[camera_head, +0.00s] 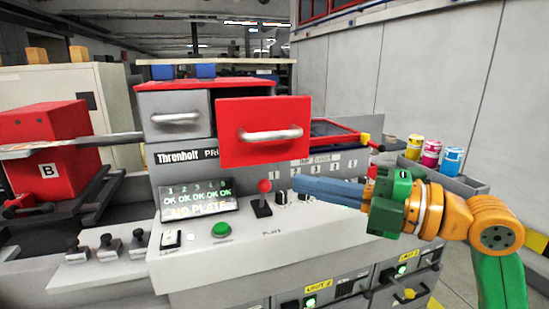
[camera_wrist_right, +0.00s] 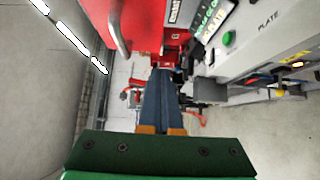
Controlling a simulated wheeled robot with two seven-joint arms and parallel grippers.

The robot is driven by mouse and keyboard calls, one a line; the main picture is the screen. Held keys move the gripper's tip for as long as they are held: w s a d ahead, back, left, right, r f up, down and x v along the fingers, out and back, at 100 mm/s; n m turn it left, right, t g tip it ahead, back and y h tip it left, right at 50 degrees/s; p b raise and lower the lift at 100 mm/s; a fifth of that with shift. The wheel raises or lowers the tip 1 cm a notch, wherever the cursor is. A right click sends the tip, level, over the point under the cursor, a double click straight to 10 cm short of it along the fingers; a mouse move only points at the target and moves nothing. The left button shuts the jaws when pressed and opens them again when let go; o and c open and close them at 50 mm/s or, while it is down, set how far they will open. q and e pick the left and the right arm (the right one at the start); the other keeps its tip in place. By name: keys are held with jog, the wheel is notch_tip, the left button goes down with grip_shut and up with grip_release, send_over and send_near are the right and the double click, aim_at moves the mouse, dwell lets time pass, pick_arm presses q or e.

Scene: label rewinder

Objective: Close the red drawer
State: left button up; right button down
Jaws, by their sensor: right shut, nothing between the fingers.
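The red drawer (camera_head: 235,112) sticks out from the grey cabinet with the red top (camera_head: 200,85), so it stands open. Its silver bar handle (camera_head: 270,134) runs across the front. My right gripper (camera_head: 298,188) is shut and empty, below and to the right of the drawer front, above the control panel, its blue fingers pointing left. In the right wrist view the shut fingers (camera_wrist_right: 164,75) show in the middle, with the red drawer (camera_wrist_right: 143,22) and its handle (camera_wrist_right: 118,28) beyond at the top. My left gripper is not in view.
A closed grey drawer (camera_head: 183,128) sits left of the red one. A red-knobbed lever (camera_head: 264,196) and a green button (camera_head: 221,230) stand on the panel near my fingers. A red-edged frame (camera_head: 342,130) lies right of the drawer. Colored pots (camera_head: 432,152) stand farther right.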

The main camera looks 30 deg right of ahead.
aim_at(251, 163)
jog(key=w+p, duration=0.1)
jog(key=w, duration=0.1)
jog(key=w+a+p, duration=0.1)
jog(key=w+p, duration=0.2)
jog(key=w, duration=0.2)
jog(key=shift+a+r+p, duration=0.35)
jog(key=shift+a, duration=0.05)
jog(key=shift+w+d+f, duration=0.1)
jog(key=shift+w+f, duration=0.05)
jog(key=shift+w, duration=0.15)
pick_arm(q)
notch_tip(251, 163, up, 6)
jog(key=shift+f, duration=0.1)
pick_arm(e)
jog(key=shift+w+f, duration=0.1)
jog(key=shift+f, duration=0.1)
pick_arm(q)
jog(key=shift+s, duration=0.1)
